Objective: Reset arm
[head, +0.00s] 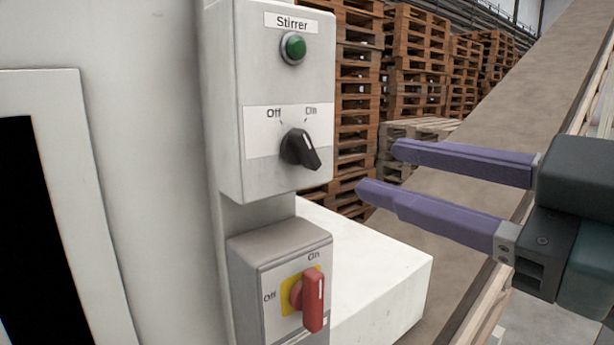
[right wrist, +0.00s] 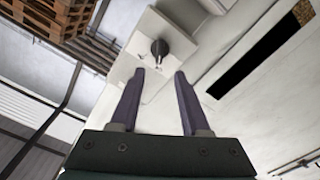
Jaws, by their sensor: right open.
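My right gripper (head: 380,168) comes in from the right with its two purple fingers apart and nothing between them. Its tips are to the right of the black Stirrer knob (head: 301,150) and apart from it. The knob sits on the grey control box (head: 285,185) between Off and On marks; I cannot clearly tell its setting. In the right wrist view, the open fingers (right wrist: 159,72) point towards the black knob (right wrist: 159,47), which lies beyond the tips. My left gripper is not in view.
A green lamp (head: 293,48) is above the knob. A lower box (head: 250,265) carries a red handle (head: 313,300), upright towards On. A white block (head: 385,285) juts out behind it. Stacked pallets (head: 418,60) stand at the back. A white machine wall (head: 150,120) fills the left.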

